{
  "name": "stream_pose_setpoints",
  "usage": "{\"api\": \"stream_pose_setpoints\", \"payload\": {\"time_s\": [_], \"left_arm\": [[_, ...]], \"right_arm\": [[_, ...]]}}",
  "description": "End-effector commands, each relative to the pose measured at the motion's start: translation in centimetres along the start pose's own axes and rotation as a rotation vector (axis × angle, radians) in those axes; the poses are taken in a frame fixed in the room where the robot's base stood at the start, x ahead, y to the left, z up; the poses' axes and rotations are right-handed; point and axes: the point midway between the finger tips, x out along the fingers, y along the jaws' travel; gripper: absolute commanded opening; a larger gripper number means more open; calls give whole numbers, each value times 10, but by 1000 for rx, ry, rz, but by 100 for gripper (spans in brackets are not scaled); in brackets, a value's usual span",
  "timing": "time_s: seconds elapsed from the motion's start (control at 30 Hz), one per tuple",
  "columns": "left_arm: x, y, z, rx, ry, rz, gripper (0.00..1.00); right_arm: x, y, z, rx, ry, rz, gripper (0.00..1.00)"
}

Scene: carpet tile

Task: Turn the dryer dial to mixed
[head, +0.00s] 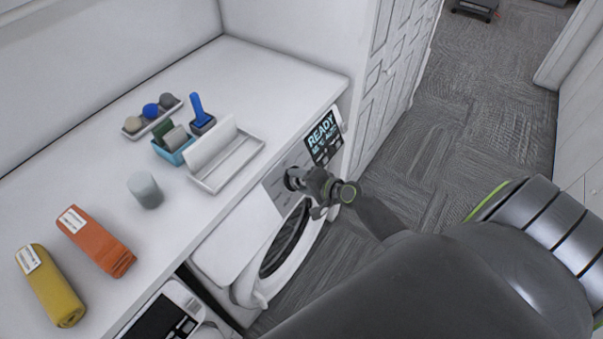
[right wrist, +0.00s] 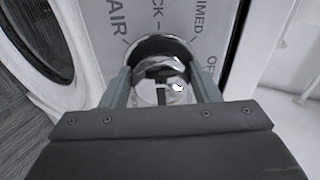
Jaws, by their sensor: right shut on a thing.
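The dryer (head: 240,272) is the white front-loading machine under the counter, with a round dark door and a grey control panel. Its dial (right wrist: 160,66) is a round shiny knob, seen in the right wrist view between my right gripper's two fingers (right wrist: 162,88). Printed labels around it read AIR, part of a word ending in CK, part of TIMED and OF; no mixed label is legible. I cannot tell where the dial points. In the head view my right gripper (head: 297,181) is at the panel, shut on the dial and mostly covering it. My left gripper is out of view.
A display reading READY (head: 322,136) sits right of the dial. The white counter (head: 281,82) above holds a white tray (head: 226,160), a blue bin (head: 176,150), a grey cup (head: 145,189) and orange (head: 97,242) and yellow (head: 50,286) rolls.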

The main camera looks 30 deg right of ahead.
Motion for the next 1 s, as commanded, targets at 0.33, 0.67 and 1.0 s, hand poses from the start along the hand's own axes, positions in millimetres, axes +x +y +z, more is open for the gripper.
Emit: {"api": "stream_pose_setpoints", "payload": {"time_s": [0.33,0.67,1.0], "left_arm": [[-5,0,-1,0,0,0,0],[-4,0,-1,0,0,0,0],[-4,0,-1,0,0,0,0]], "right_arm": [[0,0,0,55,0,4,33],[0,0,0,55,0,4,33],[0,0,0,55,0,5,77]]}}
